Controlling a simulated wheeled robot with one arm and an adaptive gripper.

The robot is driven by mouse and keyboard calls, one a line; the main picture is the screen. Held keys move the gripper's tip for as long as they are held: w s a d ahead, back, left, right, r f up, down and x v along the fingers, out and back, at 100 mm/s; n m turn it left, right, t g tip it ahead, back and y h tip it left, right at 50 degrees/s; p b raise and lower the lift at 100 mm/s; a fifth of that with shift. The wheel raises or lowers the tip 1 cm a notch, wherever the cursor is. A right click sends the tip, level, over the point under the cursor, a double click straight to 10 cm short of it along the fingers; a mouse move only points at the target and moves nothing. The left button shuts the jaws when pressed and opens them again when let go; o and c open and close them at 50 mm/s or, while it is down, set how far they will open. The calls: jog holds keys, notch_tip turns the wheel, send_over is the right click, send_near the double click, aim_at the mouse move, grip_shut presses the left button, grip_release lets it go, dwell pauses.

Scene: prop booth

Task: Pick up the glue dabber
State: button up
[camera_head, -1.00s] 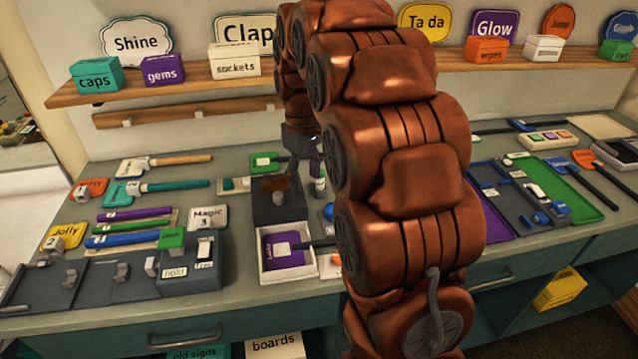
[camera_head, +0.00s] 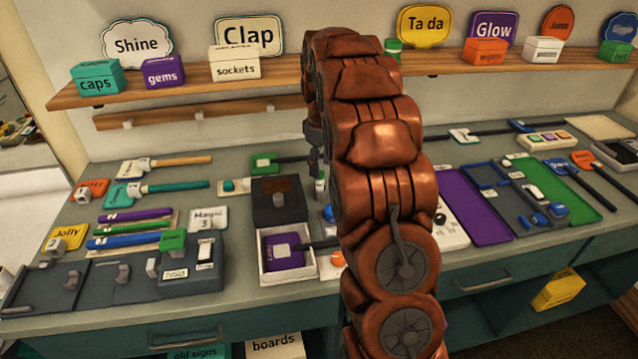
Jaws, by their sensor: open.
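My gripper (camera_head: 316,148) is a small dark shape at the end of my copper arm, over the back middle of the counter, partly hidden by the arm. It is open and I see nothing in it. Just below it stands a small grey-white upright piece (camera_head: 320,190), partly hidden by the arm; it may be the glue dabber, but I cannot tell for sure. A blue piece (camera_head: 328,213) sits just in front of it, also partly covered. Whether the gripper touches the upright piece is not clear.
A dark box (camera_head: 278,212) and a white tray (camera_head: 288,278) with a purple sign stand left of my gripper. Handled tools lie at left. Purple and green trays (camera_head: 565,190) are at right. A shelf (camera_head: 180,92) runs above.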

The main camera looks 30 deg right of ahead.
aim_at(320, 184)
jog(key=shift+w+a+f+p, duration=0.15)
jog(key=shift+f+p, duration=0.4)
jog(key=shift+f, duration=0.7)
jog(key=shift+w+d+f+p, duration=0.15)
jog(key=shift+f+p, duration=0.4)
jog(key=shift+f, duration=0.7)
jog(key=shift+a, duration=0.1)
grip_shut()
